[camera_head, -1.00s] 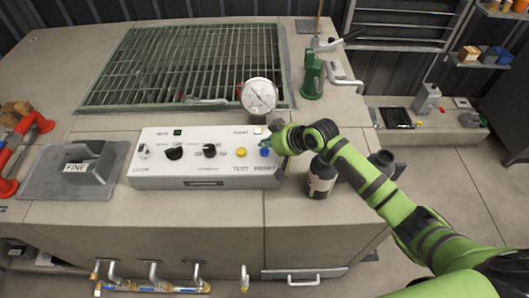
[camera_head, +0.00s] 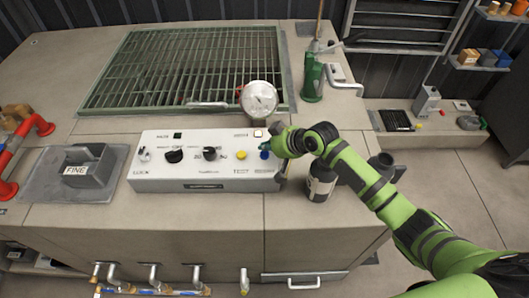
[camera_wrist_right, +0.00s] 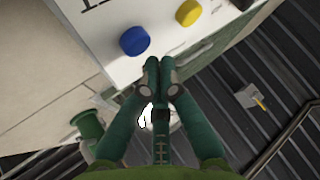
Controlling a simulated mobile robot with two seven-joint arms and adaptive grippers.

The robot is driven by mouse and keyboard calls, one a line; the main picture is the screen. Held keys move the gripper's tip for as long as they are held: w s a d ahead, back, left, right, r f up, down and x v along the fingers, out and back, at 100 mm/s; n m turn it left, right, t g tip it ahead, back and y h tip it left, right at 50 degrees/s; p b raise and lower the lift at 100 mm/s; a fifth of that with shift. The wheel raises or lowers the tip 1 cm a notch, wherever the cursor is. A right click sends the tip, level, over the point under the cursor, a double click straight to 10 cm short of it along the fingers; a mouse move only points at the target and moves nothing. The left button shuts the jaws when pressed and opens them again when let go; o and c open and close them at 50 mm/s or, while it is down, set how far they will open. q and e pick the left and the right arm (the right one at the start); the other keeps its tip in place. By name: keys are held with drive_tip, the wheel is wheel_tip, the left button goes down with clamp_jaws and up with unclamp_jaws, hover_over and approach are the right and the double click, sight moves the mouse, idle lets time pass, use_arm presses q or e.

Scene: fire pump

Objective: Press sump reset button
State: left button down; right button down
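The white control panel (camera_head: 205,172) sits on the bench front, with two dark knobs, a yellow button (camera_head: 241,155) and a blue button (camera_head: 264,154) at its right end. Its small labels are too blurred to read, so I cannot tell which button is the sump reset. My right gripper (camera_head: 278,146) is at the panel's right end, just beside the blue button. In the right wrist view the gripper (camera_wrist_right: 160,63) has its fingertips together, with nothing between them. The blue button (camera_wrist_right: 134,40) is beside the tips, apart in that picture. My left gripper is not in view.
A round gauge (camera_head: 259,98) stands behind the panel, in front of the green grating (camera_head: 185,62). A dark bottle (camera_head: 320,180) stands close under my right wrist. A green hand pump (camera_head: 312,80) is behind. A grey block marked FINE (camera_head: 85,167) sits at left.

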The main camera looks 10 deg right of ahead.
sight(267, 155)
drive_tip(key=shift+f, duration=0.1)
drive_tip(key=shift+f, duration=0.3)
drive_tip(key=shift+f+b, duration=0.4)
drive_tip(key=shift+f, duration=0.15)
idle(1.0)
drive_tip(key=shift+r, duration=0.1)
drive_tip(key=shift+r+p, duration=0.85)
drive_tip(key=shift+p, duration=0.15)
wheel_tip(267, 155, up, 5)
drive_tip(key=p, duration=0.5)
drive_tip(key=shift+r, duration=0.1)
